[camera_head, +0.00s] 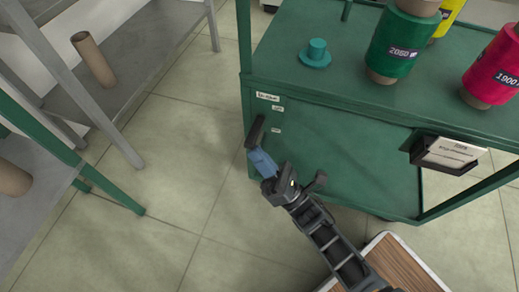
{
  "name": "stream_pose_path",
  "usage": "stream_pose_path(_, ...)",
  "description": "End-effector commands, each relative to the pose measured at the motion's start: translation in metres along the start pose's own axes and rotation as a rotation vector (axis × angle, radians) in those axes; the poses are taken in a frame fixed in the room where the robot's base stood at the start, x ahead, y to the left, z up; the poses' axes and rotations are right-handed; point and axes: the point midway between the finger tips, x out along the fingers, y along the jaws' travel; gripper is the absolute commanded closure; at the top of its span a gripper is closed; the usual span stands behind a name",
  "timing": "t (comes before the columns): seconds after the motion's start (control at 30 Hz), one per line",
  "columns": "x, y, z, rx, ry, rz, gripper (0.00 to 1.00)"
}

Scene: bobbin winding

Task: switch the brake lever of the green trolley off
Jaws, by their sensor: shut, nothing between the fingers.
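The green trolley (340,150) stands in the upper right, with small white labels at the upper left of its side panel. A dark bar, seemingly the brake lever (257,129), stands slanted beside these labels at the panel's left edge. My gripper (260,160) comes up from the lower right. It looks shut, with a blue part at its front end. That end meets the lower end of the dark bar in the picture. I cannot tell whether they touch. The lever's pivot and exact setting are unclear.
The trolley top carries a teal flanged piece (316,54), a green spool (398,45) and a red spool (494,68). A card holder (446,154) sticks out from its side. Grey shelving (150,45) and a green-legged table (40,180) stand left, with open floor between.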

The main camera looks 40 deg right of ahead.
Motion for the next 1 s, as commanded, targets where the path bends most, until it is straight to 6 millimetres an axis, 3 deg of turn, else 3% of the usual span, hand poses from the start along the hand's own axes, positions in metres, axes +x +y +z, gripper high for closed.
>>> stream_pose_path(0.33, 0.011, 0.011, 0.010, 0.004, 0.000, -0.002, 1.00)
stream_pose_path(1.0, 0.016, 0.013, 0.015, 0.002, -0.003, 0.001, 1.00)
